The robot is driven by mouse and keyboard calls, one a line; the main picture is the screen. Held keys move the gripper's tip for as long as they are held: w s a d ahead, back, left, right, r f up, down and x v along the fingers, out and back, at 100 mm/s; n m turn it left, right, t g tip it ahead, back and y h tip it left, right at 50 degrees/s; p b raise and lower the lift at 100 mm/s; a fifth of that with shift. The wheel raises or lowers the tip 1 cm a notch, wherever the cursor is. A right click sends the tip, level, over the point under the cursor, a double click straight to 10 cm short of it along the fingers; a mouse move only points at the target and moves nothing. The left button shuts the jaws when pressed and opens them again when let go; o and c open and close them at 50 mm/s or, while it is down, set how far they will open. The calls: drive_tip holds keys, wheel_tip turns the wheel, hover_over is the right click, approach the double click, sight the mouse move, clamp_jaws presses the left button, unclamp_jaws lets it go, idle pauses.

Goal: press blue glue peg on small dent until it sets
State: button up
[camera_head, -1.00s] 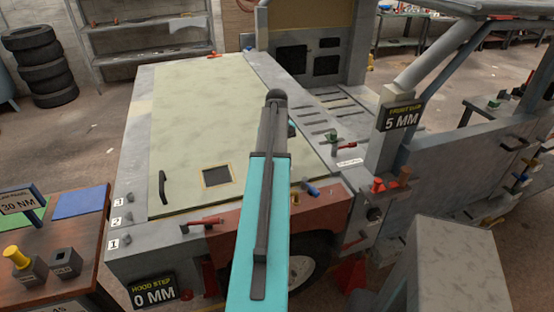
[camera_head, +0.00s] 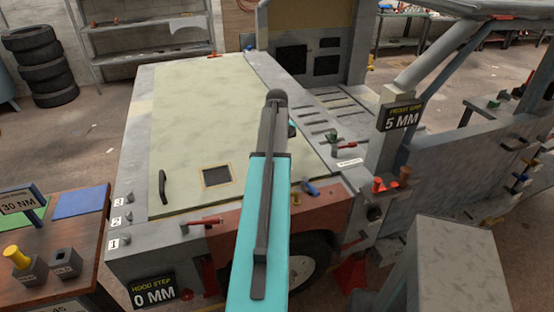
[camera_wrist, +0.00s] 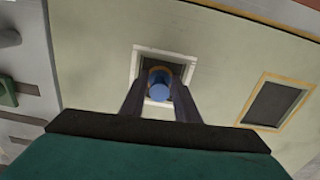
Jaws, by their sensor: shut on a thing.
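My gripper (camera_wrist: 160,95) is shut on the blue glue peg (camera_wrist: 158,92) in the wrist view. The peg is seen end-on, with a brownish ring around its far end. It is over a dark square patch with a white frame (camera_wrist: 137,62) on the pale green hood. I cannot tell whether its tip touches the surface. A second dark square, with a tan frame (camera_wrist: 275,103), lies to the right; it also shows in the head view (camera_head: 216,176). No label shows which square is the small dent. In the head view my arm hides the peg and the white-framed patch.
The hood (camera_head: 195,110) is broad and mostly clear, with a black handle (camera_head: 162,187) at its left. A sign (camera_head: 153,292) reads "HOOD STEP 0 MM". A bench with a yellow peg (camera_head: 16,256) stands at left.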

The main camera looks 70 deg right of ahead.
drive_tip(key=o, duration=1.1)
drive_tip(key=shift+r, duration=0.1)
drive_tip(key=shift+d+r, duration=0.2)
drive_tip(key=shift+r, duration=0.15)
drive_tip(key=shift+a+r+b, duration=0.2)
drive_tip(key=shift+r+b, duration=0.25)
drive_tip(key=shift+r, duration=0.4)
drive_tip(key=shift+d+r+b, duration=0.1)
drive_tip(key=shift+r+b, duration=0.2)
drive_tip(key=shift+r, duration=0.5)
wheel_tip(320, 180, up, 10)
drive_tip(key=b, duration=0.2)
drive_tip(key=shift+f+b, duration=0.15)
drive_tip(key=shift+b, duration=0.15)
